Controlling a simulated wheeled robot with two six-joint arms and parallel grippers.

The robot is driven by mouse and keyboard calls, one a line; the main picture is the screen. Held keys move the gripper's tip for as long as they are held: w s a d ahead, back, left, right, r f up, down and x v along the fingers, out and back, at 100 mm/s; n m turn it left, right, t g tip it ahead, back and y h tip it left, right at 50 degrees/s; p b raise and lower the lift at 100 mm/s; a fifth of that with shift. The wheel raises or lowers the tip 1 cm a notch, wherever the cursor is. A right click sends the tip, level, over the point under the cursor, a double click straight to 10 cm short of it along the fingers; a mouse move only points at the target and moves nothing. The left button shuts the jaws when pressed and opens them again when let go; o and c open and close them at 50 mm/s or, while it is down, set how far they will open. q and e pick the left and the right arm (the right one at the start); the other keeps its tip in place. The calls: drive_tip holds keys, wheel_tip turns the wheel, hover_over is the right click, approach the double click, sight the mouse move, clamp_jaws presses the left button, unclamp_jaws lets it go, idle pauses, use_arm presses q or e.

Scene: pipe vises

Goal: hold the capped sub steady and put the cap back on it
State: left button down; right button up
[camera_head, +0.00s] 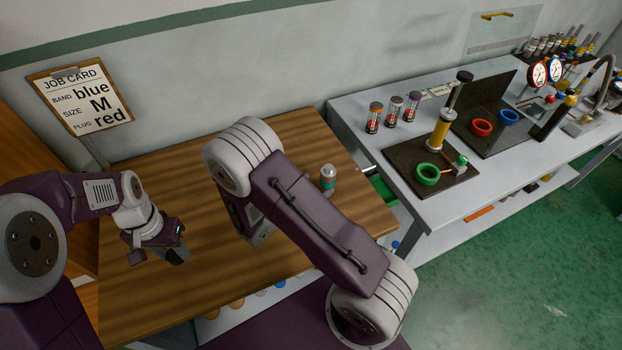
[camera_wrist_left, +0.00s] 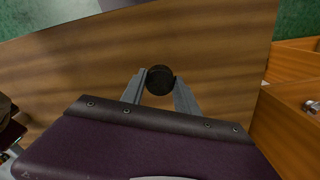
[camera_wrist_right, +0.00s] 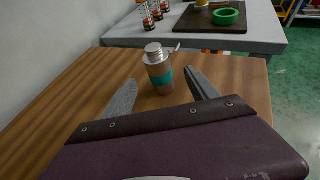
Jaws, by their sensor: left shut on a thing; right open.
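The sub (camera_wrist_right: 160,73) stands upright on the wooden table, with a bare metal body, a teal band and a paler metal top. It also shows in the head view (camera_head: 328,178), beside my right arm. My right gripper (camera_wrist_right: 163,88) is open and points at the sub, which appears between its fingers but farther off; no contact shows. In the head view its fingertips are hidden behind my arm. My left gripper (camera_head: 177,258) is shut on a dark round piece (camera_wrist_left: 160,80), seemingly the cap, above the left part of the table. Only its round end face shows.
The wooden table (camera_head: 215,285) is mostly clear. A grey bench (camera_head: 352,115) stands to the right, with several banded cylinders, a dark vise plate (camera_head: 405,168) and a green ring (camera_head: 427,175). A job card (camera_head: 80,98) reads band blue, size M, plug red.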

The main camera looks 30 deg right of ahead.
sight(325, 180)
use_arm(q)
drive_tip(key=shift+d+r, duration=0.1)
drive_tip(key=shift+r, duration=0.15)
use_arm(e)
drive_tip(key=x, duration=0.5)
drive_tip(key=shift+w+d+f, duration=0.15)
drive_tip(key=shift+d, duration=0.2)
drive_tip(key=shift+a, duration=0.1)
use_arm(q)
drive_tip(key=shift+r+p, duration=0.6)
drive_tip(key=shift+p, duration=0.2)
use_arm(e)
drive_tip(key=x, duration=0.5)
drive_tip(key=shift+w, duration=0.2)
drive_tip(key=shift+r, duration=0.25)
drive_tip(key=shift+c, duration=0.3)
clamp_jaws()
